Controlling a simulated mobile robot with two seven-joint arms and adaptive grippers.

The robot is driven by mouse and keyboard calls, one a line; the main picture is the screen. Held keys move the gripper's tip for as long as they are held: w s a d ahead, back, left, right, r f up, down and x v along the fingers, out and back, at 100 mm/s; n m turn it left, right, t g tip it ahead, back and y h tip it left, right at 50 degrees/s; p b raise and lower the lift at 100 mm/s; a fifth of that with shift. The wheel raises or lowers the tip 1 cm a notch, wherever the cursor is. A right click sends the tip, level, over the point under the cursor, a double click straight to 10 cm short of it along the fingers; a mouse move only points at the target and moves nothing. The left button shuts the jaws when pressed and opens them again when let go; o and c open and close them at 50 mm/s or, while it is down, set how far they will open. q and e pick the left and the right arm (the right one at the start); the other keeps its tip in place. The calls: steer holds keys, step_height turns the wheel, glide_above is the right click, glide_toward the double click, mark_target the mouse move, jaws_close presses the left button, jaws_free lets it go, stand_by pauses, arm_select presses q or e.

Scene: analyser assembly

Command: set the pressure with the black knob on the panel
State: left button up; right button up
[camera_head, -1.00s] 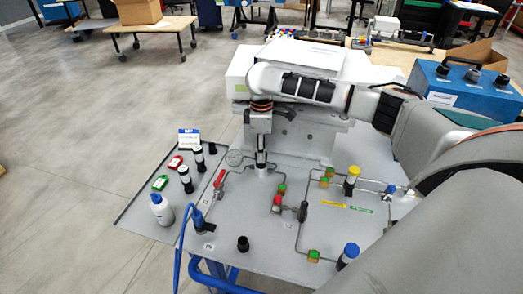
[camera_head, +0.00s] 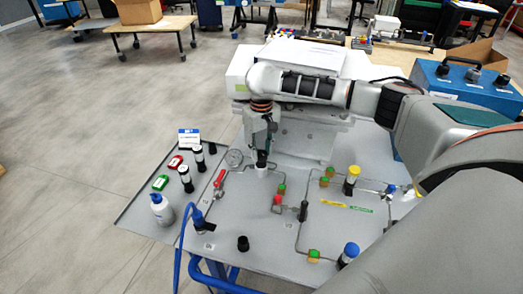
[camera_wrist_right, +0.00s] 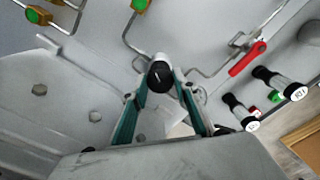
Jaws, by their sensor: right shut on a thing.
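The black knob (camera_wrist_right: 160,75) shows its round face in the right wrist view, between the fingertips of my right gripper (camera_wrist_right: 162,86). The gripper is shut on it, with teal finger pads on either side. In the head view my right gripper (camera_head: 262,150) points down at the back of the grey panel (camera_head: 220,250), with the dark knob (camera_head: 262,158) at its tips above a pale base. A round pressure gauge (camera_head: 234,158) sits just left of the knob. Its reading is too small to tell. My left gripper is not in view.
A red-handled valve (camera_head: 219,180), a yellow-topped knob (camera_head: 352,174), a blue-topped knob (camera_head: 350,250) and pipework stand on the panel. A white bottle (camera_head: 162,210) and black cylinders stand at left. A pale housing rises behind the gripper.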

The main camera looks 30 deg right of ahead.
mark_target(261, 154)
steer(key=m, duration=0.5)
steer(key=shift+m, duration=0.4)
steer(key=m, duration=0.4)
steer(key=shift+m, duration=0.4)
steer(key=shift+w, duration=0.1)
steer(key=o, duration=1.1)
step_height(261, 154, up, 12)
